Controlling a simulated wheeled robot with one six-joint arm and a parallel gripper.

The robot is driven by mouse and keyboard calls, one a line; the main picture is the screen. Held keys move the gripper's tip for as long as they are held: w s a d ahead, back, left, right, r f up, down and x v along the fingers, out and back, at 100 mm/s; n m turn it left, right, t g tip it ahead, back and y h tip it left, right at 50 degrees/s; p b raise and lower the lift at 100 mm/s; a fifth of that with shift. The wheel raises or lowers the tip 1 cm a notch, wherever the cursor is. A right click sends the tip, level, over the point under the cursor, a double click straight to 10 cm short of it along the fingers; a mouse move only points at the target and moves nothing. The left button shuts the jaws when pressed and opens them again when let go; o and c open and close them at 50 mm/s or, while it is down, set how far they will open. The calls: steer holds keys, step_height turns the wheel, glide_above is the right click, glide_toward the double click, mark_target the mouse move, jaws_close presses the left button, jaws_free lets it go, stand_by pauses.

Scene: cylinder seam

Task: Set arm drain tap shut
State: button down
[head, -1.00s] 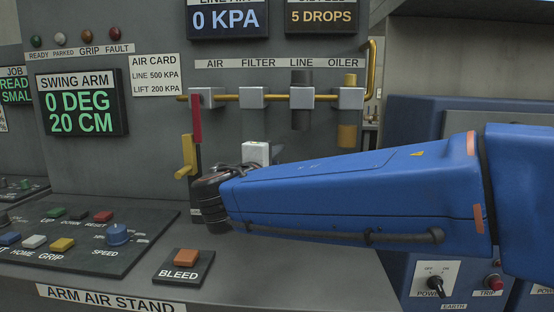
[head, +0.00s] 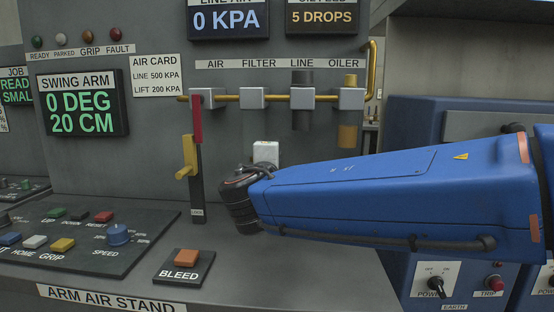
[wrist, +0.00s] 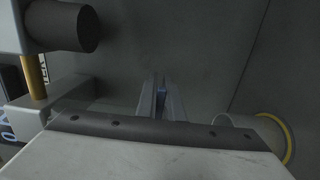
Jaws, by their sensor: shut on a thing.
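In the wrist view my gripper (wrist: 161,98) shows its two pale fingers close together, with a small bluish piece (wrist: 162,88) between them. It looks like the drain tap, but it is dim and small, so its position cannot be read. In the head view my blue arm reaches in from the right and its dark wrist (head: 240,200) hides the fingers and whatever they hold. The wrist is below the FILTER block (head: 252,98), to the right of the lever slot.
A red handle (head: 197,125) and a yellow lever (head: 188,157) stand left of my wrist. The LINE unit (head: 302,117) and OILER (head: 348,133) hang above my arm. The orange BLEED button (head: 187,257) is on the desk in front. The line gauge (head: 227,19) reads 0 KPA.

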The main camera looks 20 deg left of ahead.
steer(key=shift+w+a+n+y, duration=0.1)
steer(key=shift+a+n+y, duration=0.1)
steer(key=shift+n+y, duration=0.3)
steer(key=c, duration=1.9)
jaws_free()
steer(key=shift+o, duration=0.2)
steer(key=v, duration=1.7)
steer(key=shift+d+r, duration=0.15)
steer(key=shift+d, duration=0.05)
